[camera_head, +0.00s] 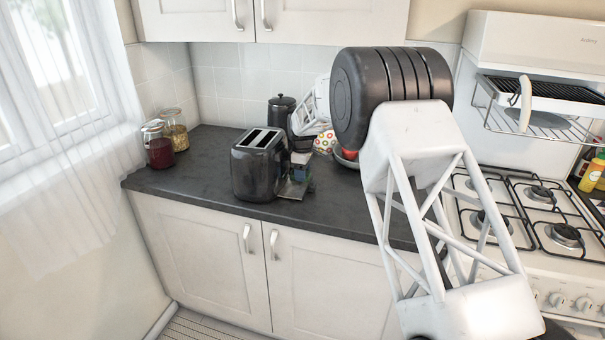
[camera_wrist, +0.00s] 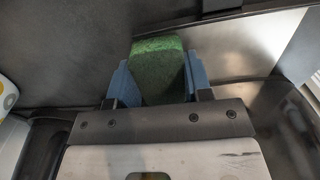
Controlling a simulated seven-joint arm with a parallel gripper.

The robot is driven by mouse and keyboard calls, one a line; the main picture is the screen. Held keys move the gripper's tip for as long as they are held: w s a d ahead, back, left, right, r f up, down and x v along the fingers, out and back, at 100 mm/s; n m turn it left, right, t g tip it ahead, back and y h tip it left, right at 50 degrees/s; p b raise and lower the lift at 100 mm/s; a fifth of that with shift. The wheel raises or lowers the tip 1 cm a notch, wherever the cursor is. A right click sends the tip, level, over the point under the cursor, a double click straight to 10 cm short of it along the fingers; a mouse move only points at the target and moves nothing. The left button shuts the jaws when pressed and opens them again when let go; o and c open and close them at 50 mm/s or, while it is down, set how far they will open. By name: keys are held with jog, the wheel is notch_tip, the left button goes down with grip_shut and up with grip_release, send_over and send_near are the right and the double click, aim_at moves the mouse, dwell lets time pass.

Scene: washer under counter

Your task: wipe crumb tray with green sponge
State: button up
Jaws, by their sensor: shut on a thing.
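My gripper (camera_wrist: 157,80) has its blue fingers shut on the green sponge (camera_wrist: 157,68), one finger on each side. In the head view my gripper (camera_head: 301,172) is small and dark, just right of the black toaster (camera_head: 257,166). The crumb tray (camera_head: 293,190) appears there as a grey metal plate sticking out at the toaster's right side, partly hidden by my gripper. In the wrist view the shiny metal tray (camera_wrist: 228,62) lies beyond and right of the sponge. I cannot tell whether the sponge touches it. The sponge is not clear in the head view.
The dark counter (camera_head: 210,150) is clear left of the toaster. Two jars (camera_head: 158,145) stand at the far left. A black canister (camera_head: 282,112) stands behind the toaster, and a patterned cup (camera_head: 325,140) right of it. The gas stove (camera_head: 530,215) is at the right.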

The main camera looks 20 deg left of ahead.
aim_at(294, 196)
jog(key=shift+s, duration=0.15)
jog(key=shift+s+f, duration=0.1)
jog(key=shift+s, duration=1.65)
jog(key=shift+s, duration=0.2)
jog(key=shift+s+d, duration=0.15)
jog(key=shift+s, duration=1.55)
jog(key=shift+s, duration=0.1)
jog(key=shift+s, duration=0.15)
jog(key=shift+s+d+f, duration=0.1)
jog(key=shift+s, duration=1.55)
